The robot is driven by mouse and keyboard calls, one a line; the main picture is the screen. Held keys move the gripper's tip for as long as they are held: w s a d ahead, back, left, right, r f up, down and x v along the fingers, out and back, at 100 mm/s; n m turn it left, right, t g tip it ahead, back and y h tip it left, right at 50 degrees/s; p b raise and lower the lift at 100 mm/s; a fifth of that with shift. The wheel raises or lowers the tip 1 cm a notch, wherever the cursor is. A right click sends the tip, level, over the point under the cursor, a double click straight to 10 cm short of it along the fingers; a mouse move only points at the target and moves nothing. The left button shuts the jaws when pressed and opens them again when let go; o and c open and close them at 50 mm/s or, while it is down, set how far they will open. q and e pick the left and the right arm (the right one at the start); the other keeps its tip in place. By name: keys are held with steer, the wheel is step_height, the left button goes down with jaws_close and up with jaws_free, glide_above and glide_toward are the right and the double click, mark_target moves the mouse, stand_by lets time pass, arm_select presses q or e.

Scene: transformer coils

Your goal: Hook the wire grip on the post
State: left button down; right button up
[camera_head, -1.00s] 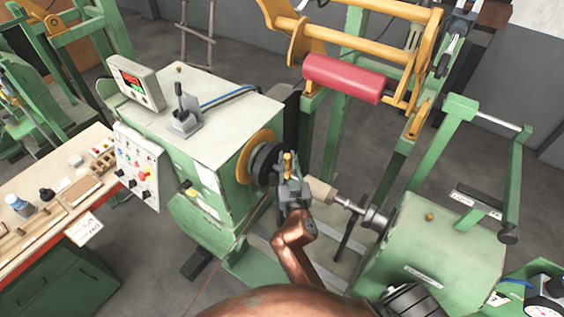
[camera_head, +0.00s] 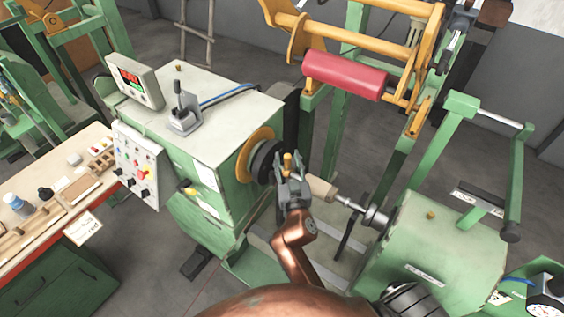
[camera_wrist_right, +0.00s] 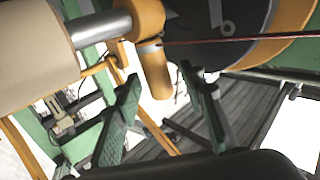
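My right gripper (camera_head: 289,160) is open at the winding machine's spindle. In the right wrist view its two green fingers (camera_wrist_right: 165,95) stand apart with nothing clamped between them. An orange post (camera_wrist_right: 155,73) hangs from an orange hub just beyond the fingertips; its tip shows in the head view (camera_head: 287,163). A grey band (camera_wrist_right: 150,46), apparently the wire grip, sits at the post's upper part, and a thin dark red wire (camera_wrist_right: 215,40) runs right from it. I cannot tell whether the band fully encircles the post. My left gripper is not in view.
The green winder cabinet (camera_head: 215,125) with its orange-rimmed black faceplate (camera_head: 262,158) stands left of the gripper. A pale cylinder (camera_head: 320,188) on the shaft and the green tailstock (camera_head: 435,245) are close on the right. A red roller (camera_head: 345,76) is behind.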

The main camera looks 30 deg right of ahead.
step_height(320, 180, up, 10)
stand_by(0.7)
stand_by(0.7)
